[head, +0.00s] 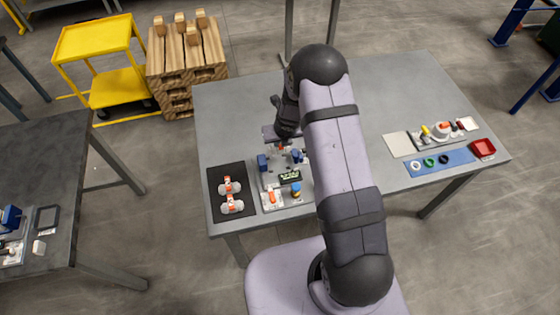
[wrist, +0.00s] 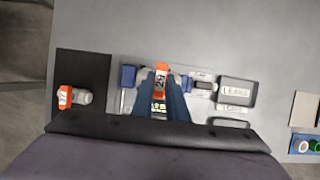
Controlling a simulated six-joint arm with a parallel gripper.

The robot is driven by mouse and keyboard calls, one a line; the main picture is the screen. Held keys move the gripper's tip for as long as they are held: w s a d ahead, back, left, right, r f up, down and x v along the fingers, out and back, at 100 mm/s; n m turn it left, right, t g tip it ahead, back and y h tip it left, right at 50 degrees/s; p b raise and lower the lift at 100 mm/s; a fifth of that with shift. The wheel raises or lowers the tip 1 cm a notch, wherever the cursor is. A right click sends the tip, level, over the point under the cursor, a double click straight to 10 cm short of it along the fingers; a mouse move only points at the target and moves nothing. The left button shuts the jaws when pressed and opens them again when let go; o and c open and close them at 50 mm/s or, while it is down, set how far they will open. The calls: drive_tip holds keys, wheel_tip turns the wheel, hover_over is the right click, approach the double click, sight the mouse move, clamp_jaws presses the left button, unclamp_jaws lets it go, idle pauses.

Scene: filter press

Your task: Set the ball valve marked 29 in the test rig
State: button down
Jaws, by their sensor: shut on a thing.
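The ball valve marked 29 (wrist: 162,76) has an orange handle and a pale body. My gripper (wrist: 161,82) is shut on it, with a blue finger on either side of the handle. In the head view my gripper (head: 282,142) is over the back of the test rig (head: 268,184), partly hidden by my arm. The valve lies between the rig's left blue clamp (wrist: 128,76) and right blue clamp (wrist: 187,84). I cannot tell whether it is seated or just above.
A black mat (head: 217,177) left of the rig carries two other orange-handled valves (head: 229,186). A tray labelled LEAKS (wrist: 252,82) is right of the rig. At the table's right are a blue mat (head: 459,158), a red bin (head: 484,148) and a pale plate (head: 397,145).

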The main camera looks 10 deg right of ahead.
sight(281, 152)
drive_tip(key=shift+f+b, duration=1.9)
drive_tip(key=shift+f, duration=0.05)
wheel_tip(281, 152, down, 4)
drive_tip(key=b, duration=0.4)
drive_tip(key=shift+f, duration=0.15)
drive_tip(key=c, duration=1.7)
unclamp_jaws()
drive_tip(key=shift+c, duration=0.2)
